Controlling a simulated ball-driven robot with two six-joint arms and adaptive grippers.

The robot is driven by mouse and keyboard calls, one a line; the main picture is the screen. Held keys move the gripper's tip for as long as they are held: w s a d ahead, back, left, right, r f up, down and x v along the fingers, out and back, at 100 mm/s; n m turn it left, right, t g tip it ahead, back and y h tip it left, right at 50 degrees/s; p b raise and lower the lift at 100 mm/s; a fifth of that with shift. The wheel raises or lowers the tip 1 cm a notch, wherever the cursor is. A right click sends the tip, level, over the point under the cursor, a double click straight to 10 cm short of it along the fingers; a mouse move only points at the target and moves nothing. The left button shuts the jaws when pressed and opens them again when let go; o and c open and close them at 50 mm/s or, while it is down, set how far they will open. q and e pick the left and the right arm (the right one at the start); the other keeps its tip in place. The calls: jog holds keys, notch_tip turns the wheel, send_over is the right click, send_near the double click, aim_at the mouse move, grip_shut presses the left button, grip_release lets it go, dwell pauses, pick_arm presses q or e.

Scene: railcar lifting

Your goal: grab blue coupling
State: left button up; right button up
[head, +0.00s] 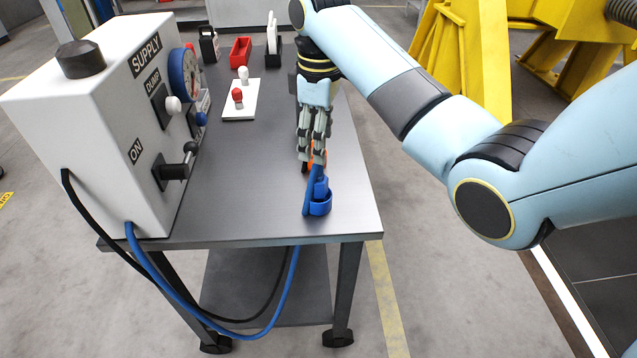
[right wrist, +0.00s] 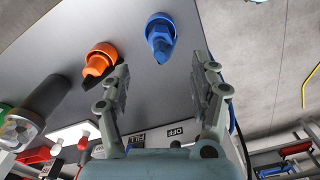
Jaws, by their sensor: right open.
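The blue coupling (head: 320,203) stands near the front right corner of the grey table. In the right wrist view the blue coupling (right wrist: 160,36) lies ahead of the space between my fingers, apart from both. My right gripper (head: 314,158) points down over the table, just behind the blue coupling in the head view. In the right wrist view the right gripper (right wrist: 160,72) has its fingers spread with nothing between them. An orange coupling (right wrist: 101,59) is close by the left finger there; the fingers mostly hide it in the head view. My left gripper is not in view.
A white supply box (head: 95,120) with levers stands on the table's left. A white plate (head: 241,100) with red and white knobs and a red tray (head: 241,50) are farther back. A blue hose (head: 292,280) hangs below the front edge. The table (head: 235,190) is clear in the middle.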

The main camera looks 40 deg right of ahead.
aim_at(319, 178)
notch_tip(319, 178, down, 10)
jog(key=shift+f+p, duration=0.15)
jog(key=shift+p, duration=0.25)
grip_shut()
dwell(0.4)
